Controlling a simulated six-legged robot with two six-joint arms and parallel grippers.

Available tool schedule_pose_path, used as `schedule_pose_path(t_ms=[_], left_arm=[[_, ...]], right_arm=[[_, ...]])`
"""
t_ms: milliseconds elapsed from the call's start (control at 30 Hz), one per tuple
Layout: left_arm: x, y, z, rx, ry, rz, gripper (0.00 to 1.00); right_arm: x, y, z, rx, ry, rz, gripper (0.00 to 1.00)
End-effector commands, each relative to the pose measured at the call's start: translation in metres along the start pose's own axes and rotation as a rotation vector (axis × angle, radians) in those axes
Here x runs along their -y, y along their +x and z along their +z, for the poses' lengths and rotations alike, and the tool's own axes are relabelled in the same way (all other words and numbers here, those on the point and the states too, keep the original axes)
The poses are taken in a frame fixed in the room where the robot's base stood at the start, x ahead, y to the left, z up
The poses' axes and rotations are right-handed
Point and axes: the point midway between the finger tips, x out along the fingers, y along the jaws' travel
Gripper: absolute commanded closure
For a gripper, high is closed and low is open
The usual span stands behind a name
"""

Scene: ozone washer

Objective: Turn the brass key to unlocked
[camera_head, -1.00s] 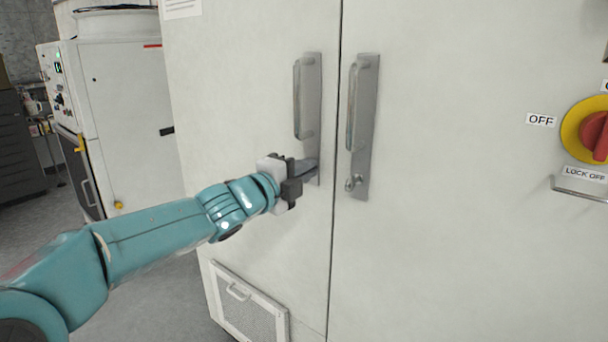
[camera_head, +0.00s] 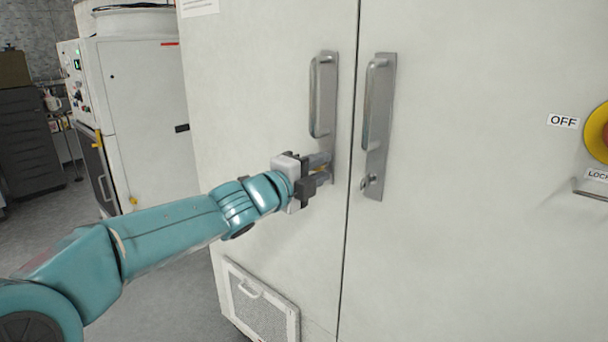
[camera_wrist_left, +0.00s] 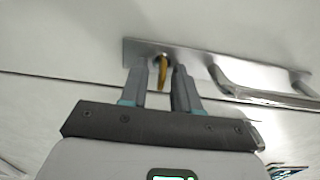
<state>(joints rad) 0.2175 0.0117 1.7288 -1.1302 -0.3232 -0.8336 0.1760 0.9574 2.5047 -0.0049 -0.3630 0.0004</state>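The brass key (camera_wrist_left: 163,73) stands out of the lock at one end of the left door's metal handle plate (camera_wrist_left: 200,58). In the wrist view it lies between the two fingers of my left gripper (camera_wrist_left: 160,80). The fingers are apart, one on each side, with a gap to the left finger; contact with the right finger cannot be told. In the head view my left gripper (camera_head: 322,170) is at the plate's lower end, with a little brass (camera_head: 320,170) showing between the fingers. My right gripper is not in view.
The right door has a similar handle (camera_head: 378,110) with a silver lock piece (camera_head: 369,181) below. A red and yellow rotary switch (camera_head: 600,132) is far right. A vented panel (camera_head: 262,300) is low on the left door. A white machine (camera_head: 130,110) stands at left.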

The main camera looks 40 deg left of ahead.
Motion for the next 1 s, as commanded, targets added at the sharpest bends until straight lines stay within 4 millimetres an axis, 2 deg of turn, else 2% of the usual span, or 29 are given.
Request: schedule_pose_path(t_ms=[167,400,600,800,1000], left_arm=[[0.002,-0.03,0.001,0.003,0.001,-0.002,0.69],[0.004,-0.095,0.002,0.006,0.002,-0.002,0.69],[0.002,-0.138,0.001,0.004,0.001,-0.001,0.69],[0.001,-0.158,0.001,0.002,0.001,-0.001,0.69],[0.0,-0.161,0.0,0.0,0.0,-0.001,0.69]], right_arm=[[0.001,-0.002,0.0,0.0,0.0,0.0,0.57],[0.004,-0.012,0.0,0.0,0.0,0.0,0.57],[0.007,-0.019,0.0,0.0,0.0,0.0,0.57],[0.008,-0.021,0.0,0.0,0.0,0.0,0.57],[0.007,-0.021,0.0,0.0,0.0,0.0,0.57]])
